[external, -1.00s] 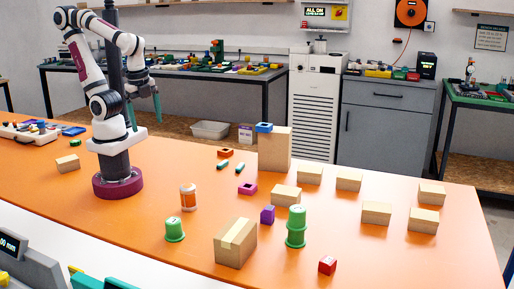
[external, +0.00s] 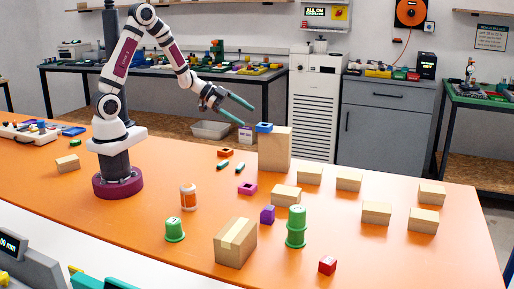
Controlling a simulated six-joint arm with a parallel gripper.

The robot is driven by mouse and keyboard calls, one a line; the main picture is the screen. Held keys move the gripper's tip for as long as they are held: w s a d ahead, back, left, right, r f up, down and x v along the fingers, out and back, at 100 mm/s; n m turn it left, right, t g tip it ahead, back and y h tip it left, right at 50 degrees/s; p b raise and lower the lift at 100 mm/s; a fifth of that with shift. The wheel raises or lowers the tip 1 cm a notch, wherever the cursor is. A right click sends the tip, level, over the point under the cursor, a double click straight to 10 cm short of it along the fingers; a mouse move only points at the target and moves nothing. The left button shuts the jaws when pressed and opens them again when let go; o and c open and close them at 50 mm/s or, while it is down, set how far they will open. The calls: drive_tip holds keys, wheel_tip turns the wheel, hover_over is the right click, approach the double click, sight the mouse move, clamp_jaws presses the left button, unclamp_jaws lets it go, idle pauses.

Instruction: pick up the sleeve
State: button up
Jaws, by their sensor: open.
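Three small hollow block pieces look like sleeves; I cannot tell which one the task means. A blue one (external: 264,127) sits on top of a tall cardboard box (external: 274,150). An orange one (external: 225,152) and a magenta one (external: 247,188) lie on the orange table. My gripper (external: 247,115) is open and empty, its teal fingers pointing right and slightly down. In the picture it is just up and left of the blue piece, with no contact visible.
Two small teal pieces (external: 231,167) lie near the orange one. Several cardboard blocks (external: 309,175) stand to the right. The orange table (external: 120,225) is clear at front left.

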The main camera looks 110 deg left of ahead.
drive_tip(key=s+n+t+h, duration=0.3)
drive_tip(key=s+t, duration=0.2)
drive_tip(key=s, duration=0.2)
drive_tip(key=w+f, duration=0.1)
drive_tip(key=w, duration=0.4)
drive_tip(key=w+f, duration=0.1)
drive_tip(key=w, duration=0.4)
drive_tip(key=w+f, duration=0.1)
drive_tip(key=w, duration=0.4)
drive_tip(key=shift+w+f, duration=0.15)
drive_tip(key=shift+f, duration=0.1)
drive_tip(key=shift+a, duration=0.1)
clamp_jaws()
drive_tip(key=shift+r, duration=0.5)
wheel_tip(320, 180, up, 3)
drive_tip(key=shift+f, duration=0.1)
drive_tip(key=w+d+r, duration=0.1)
drive_tip(key=d+r, duration=0.6)
drive_tip(key=d, duration=0.4)
drive_tip(key=n+g+y, duration=0.1)
drive_tip(key=n+y, duration=0.4)
drive_tip(key=y, duration=0.2)
hover_over(275, 129)
drive_tip(key=f, duration=0.6)
drive_tip(key=shift+d+f, duration=0.15)
drive_tip(key=shift+d, duration=0.05)
drive_tip(key=shift+h, duration=0.3)
wheel_tip(275, 129, down, 4)
drive_tip(key=shift+a+f, duration=0.15)
